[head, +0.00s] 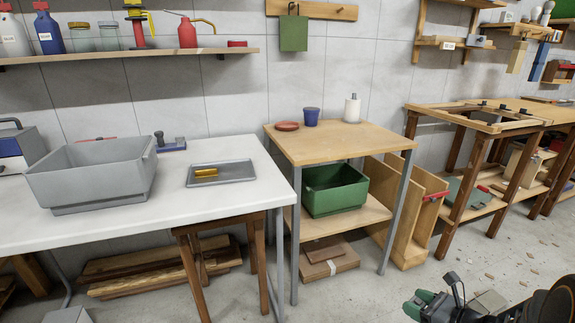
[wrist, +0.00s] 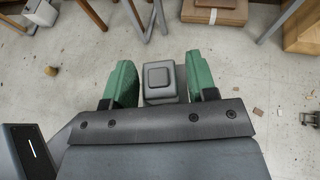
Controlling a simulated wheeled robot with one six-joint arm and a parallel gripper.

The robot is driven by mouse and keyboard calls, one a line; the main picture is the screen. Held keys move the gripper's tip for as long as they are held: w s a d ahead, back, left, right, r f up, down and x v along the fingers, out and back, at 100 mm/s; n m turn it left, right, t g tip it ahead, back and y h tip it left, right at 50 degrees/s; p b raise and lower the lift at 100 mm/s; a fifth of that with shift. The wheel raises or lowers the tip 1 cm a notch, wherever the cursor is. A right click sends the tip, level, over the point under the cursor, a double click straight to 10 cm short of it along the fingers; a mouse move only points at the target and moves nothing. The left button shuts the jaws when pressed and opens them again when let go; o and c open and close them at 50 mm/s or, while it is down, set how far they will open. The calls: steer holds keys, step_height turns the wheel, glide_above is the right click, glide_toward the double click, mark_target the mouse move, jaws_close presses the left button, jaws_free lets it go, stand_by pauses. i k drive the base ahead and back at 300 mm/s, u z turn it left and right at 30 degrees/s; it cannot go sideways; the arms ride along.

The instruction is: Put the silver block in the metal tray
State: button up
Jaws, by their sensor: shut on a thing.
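My gripper (wrist: 160,84) has green fingers and is shut on the silver block (wrist: 159,77), a grey block with a raised square top. The shallow metal tray (head: 238,173) lies on the white table at the left. A gold block (head: 206,173) lies in the left part of the tray. The rest of the tray is bare.
A deep grey bin (head: 92,178) stands left of the tray on the white table (head: 150,216). A wooden table (head: 345,138) to the right holds a red dish, a blue cup and a white bottle. A green bin (head: 333,190) is on its shelf. Open floor lies in front.

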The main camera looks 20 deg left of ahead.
mark_target(230, 171)
steer(key=z, duration=0.8)
steer(key=i, duration=0.9)
steer(key=u, duration=2.65)
